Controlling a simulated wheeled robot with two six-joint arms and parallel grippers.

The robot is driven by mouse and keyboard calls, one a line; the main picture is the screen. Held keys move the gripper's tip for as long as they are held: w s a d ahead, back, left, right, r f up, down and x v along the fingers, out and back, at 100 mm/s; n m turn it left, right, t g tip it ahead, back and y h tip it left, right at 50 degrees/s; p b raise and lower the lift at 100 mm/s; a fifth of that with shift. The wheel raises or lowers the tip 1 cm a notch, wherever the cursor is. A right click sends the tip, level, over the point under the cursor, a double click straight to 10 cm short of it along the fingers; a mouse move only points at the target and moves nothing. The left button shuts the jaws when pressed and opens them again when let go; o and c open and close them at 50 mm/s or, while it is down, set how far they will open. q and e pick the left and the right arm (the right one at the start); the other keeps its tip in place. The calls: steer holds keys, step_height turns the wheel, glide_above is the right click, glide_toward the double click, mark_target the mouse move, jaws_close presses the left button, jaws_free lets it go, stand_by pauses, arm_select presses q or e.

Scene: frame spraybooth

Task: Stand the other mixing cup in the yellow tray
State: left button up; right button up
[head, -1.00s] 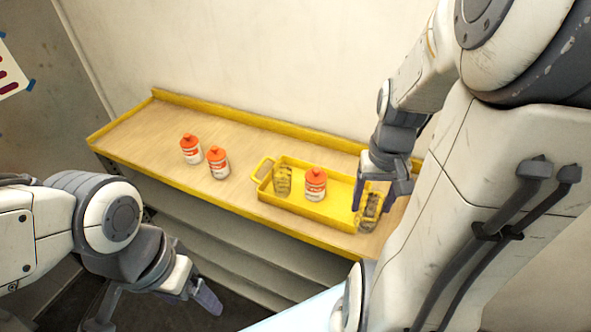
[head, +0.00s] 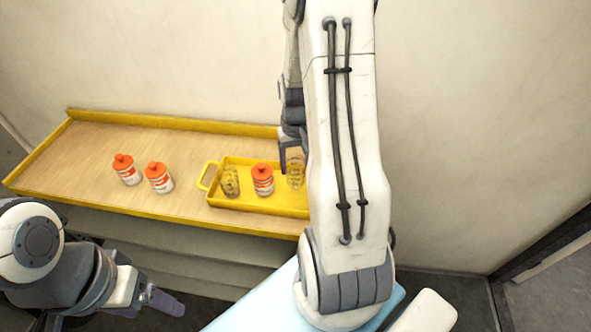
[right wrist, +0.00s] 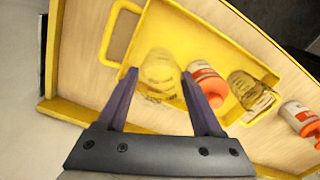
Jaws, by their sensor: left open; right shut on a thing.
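My right gripper (right wrist: 164,84) is shut on a clear mixing cup (right wrist: 160,72), upright between its fingertips. In the head view this cup (head: 296,173) is over the right part of the yellow tray (head: 222,202); I cannot tell whether its base touches the tray floor. My right arm partly hides the tray's right end. Another clear mixing cup (head: 231,182) stands in the tray's left part; it also shows in the right wrist view (right wrist: 252,92). My left gripper (head: 114,311) is open and empty, low at the left, away from the bench.
A white can with an orange lid (head: 263,180) stands in the tray between the two cups. Two similar cans (head: 126,170) (head: 158,178) stand on the wooden bench (head: 90,150) left of the tray. The bench has a raised yellow back edge against the wall.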

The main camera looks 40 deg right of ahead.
mark_target(296, 175)
step_height(296, 175, down, 3)
steer(key=shift+f+p, duration=0.1)
steer(key=shift+p, duration=0.6)
steer(key=shift+f, duration=0.4)
steer(key=shift+f, duration=0.1)
steer(key=shift+f, duration=0.15)
steer(key=o, duration=1.3)
